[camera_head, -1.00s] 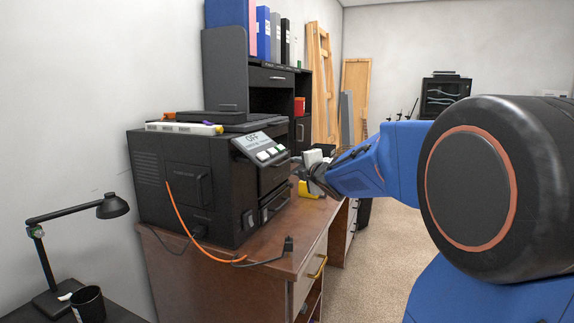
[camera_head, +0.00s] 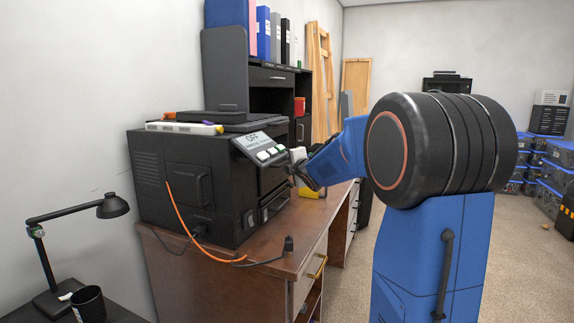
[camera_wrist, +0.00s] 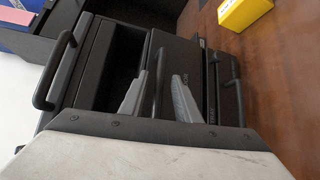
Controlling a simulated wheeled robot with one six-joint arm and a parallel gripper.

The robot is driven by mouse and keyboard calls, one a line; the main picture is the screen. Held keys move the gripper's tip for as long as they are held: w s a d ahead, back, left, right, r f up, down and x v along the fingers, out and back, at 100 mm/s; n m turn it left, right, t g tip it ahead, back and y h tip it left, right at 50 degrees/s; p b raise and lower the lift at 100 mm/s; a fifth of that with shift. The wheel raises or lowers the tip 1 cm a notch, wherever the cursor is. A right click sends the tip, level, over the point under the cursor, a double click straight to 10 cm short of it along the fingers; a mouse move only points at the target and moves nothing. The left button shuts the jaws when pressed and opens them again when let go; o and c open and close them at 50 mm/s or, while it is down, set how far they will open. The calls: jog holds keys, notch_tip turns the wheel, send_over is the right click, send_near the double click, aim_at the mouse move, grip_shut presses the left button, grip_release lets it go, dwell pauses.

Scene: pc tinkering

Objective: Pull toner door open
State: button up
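The black printer (camera_head: 165,172) stands on the wooden desk, with its front panels facing right in the head view. In the wrist view, a dark front panel (camera_wrist: 181,55) carries a vertical bar handle (camera_wrist: 157,84).
Another panel with a handle (camera_wrist: 56,68) lies left in the wrist view, beside a dark recess. A yellow object (camera_head: 312,190) lies on the desk (camera_head: 215,270) near my gripper. An orange cable (camera_head: 180,217) hangs down the printer's side. Open floor lies right of the desk.

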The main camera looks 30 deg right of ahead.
grip_shut()
jog(key=shift+s+d+f, duration=0.1)
jog(key=s+d+f+m+t+h, duration=0.1)
jog(key=s+d+f+m+t, duration=0.2)
jog(key=f, duration=0.4)
jog(key=shift+s+d+m+t, duration=0.25)
jog(key=shift+s+m+t, duration=0.45)
jog(key=shift+s+m, duration=0.2)
dwell(0.4)
